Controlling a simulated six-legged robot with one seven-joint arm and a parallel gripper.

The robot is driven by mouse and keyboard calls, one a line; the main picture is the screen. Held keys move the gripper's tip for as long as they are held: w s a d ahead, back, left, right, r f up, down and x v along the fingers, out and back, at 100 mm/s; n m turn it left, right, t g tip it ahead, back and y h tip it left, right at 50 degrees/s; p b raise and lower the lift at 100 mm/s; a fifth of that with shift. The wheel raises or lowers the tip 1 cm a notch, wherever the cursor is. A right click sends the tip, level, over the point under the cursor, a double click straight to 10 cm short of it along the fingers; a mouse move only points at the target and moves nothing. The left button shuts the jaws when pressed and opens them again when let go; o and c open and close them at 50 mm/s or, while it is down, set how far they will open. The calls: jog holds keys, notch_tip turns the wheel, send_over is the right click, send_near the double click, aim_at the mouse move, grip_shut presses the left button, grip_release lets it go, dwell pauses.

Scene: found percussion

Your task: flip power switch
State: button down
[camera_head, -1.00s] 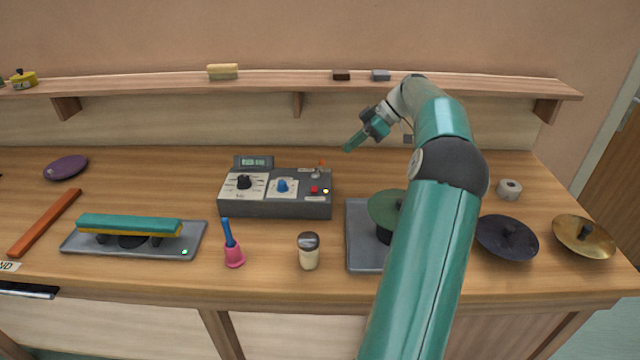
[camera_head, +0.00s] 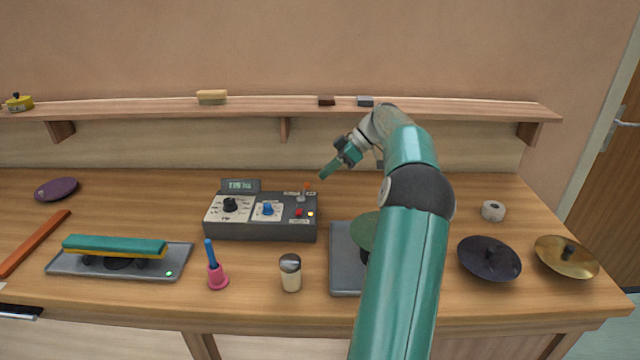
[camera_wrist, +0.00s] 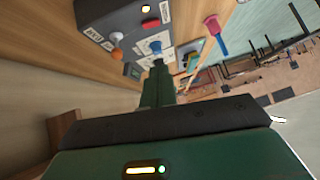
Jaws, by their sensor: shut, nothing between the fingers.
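The grey control box (camera_head: 262,230) stands on the workbench, with a lit display, a black knob, a blue knob and a red button (camera_head: 299,212). In the wrist view the box (camera_wrist: 122,15) is at the top, with the orange switch tip (camera_wrist: 116,38) left of my fingers. My gripper (camera_head: 323,176) is shut and empty, just right of and above the switch. Contact with it cannot be told, and the lever's exact tilt is too small to read.
A grey tray (camera_head: 343,262) with a green cymbal (camera_head: 366,232) lies right of the box, partly behind my arm. A shaker (camera_head: 290,274) and a pink-and-blue item (camera_head: 217,275) stand in front. A wall shelf (camera_head: 420,110) runs behind.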

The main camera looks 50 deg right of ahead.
send_over(299, 212)
jog(key=s+d, duration=0.1)
jog(key=d, duration=0.1)
notch_tip(299, 212, down, 6)
jog(key=shift+a+r, duration=0.1)
jog(key=f, duration=0.3)
jog(key=shift+s+a+f, duration=0.2)
jog(key=shift+f, duration=0.45)
jog(key=shift+a, duration=0.1)
